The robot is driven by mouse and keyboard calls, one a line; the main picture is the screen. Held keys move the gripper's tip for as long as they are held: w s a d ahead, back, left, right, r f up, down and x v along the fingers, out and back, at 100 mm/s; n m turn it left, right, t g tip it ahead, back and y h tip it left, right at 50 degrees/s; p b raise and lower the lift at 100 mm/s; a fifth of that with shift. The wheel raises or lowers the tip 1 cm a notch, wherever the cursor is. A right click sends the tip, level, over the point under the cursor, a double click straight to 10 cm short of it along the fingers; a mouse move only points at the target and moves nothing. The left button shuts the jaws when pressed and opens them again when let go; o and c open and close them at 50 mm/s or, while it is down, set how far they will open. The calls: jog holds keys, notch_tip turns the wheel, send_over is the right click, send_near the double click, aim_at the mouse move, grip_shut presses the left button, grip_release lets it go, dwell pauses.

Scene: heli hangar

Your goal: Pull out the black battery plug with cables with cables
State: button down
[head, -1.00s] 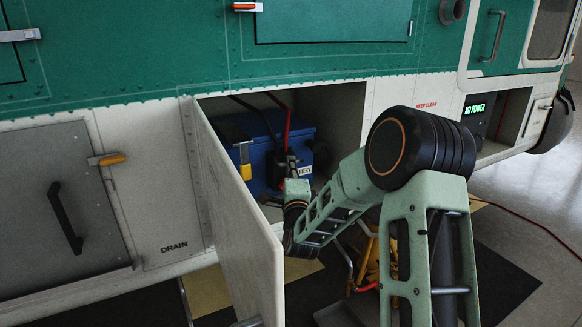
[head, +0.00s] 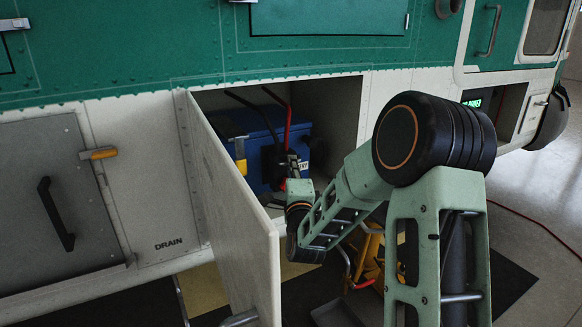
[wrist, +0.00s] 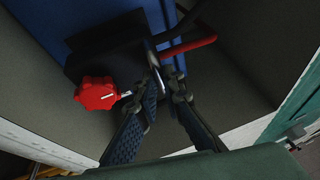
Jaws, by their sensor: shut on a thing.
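The blue battery (head: 248,128) sits inside the open compartment in the head view; its side also shows in the wrist view (wrist: 100,14). The black battery plug (head: 273,162) is at the battery's front, with a black cable and a red cable (head: 287,125) rising from it. In the wrist view the plug (wrist: 105,50) is a dark block against the blue side. My gripper (wrist: 163,80) is shut at a metal loop handle beside this block. The fingertips partly hide the grip. In the head view my gripper (head: 292,168) is small and partly hidden by my wrist.
A red knob (wrist: 97,93) sits close left of my fingers. The open compartment door (head: 232,205) stands left of my arm. Yellow equipment (head: 368,258) lies below my arm. The compartment's right part is clear.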

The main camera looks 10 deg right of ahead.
jog(key=c, duration=2)
grip_release()
jog(key=shift+s, duration=0.2)
jog(key=shift+c, duration=0.2)
jog(key=s+f, duration=0.2)
jog(key=s, duration=1)
jog(key=shift+a, duration=0.45)
jog(key=shift+w, duration=0.1)
